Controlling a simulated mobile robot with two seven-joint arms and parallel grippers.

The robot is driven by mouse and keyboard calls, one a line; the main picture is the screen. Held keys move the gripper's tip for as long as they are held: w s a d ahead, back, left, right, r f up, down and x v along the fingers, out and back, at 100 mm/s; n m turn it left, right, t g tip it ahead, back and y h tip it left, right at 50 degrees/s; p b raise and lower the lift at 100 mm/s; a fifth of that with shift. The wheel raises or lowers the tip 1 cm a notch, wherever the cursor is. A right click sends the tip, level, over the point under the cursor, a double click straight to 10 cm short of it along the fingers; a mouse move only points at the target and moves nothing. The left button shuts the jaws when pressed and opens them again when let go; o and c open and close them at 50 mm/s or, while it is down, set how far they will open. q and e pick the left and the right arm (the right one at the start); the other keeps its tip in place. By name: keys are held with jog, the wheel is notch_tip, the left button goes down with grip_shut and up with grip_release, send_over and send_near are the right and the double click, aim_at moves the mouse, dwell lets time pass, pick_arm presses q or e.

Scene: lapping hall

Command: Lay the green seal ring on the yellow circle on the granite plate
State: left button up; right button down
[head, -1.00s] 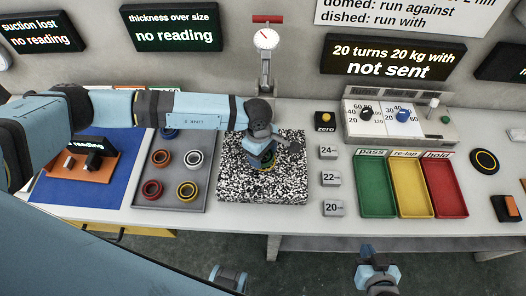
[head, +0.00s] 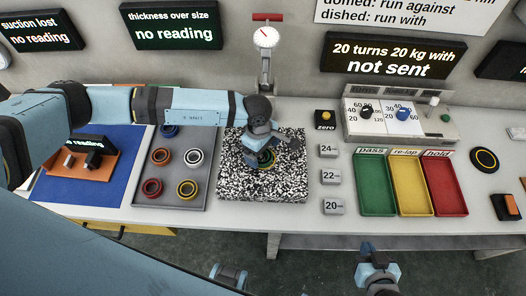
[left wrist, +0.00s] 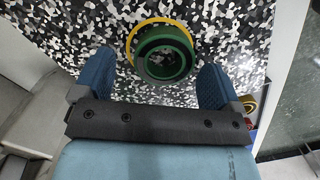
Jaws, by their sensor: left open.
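The green seal ring (left wrist: 148,66) lies over the yellow circle (left wrist: 131,38) on the speckled granite plate (left wrist: 225,30) in the left wrist view. Yellow shows along the ring's top and left side; the ring appears shifted toward the near side, and I cannot tell whether it is centred. My left gripper (head: 259,148) is open, with one finger on either side of the ring and gaps to both. In the head view the gripper partly hides the ring and circle on the granite plate (head: 290,180). My right gripper (head: 376,275) is low at the front, away from the table; its jaws are unclear.
A grey tray (head: 171,203) with several coloured rings stands left of the plate. A dial gauge (head: 266,38) stands behind it. Weight blocks (head: 332,178) and green, yellow and red bins (head: 376,205) are to the right.

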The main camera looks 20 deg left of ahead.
pick_arm(q)
notch_tip(320, 180, up, 6)
jog(key=shift+a+b, duration=0.35)
jog(key=shift+b, duration=0.05)
dwell(0.4)
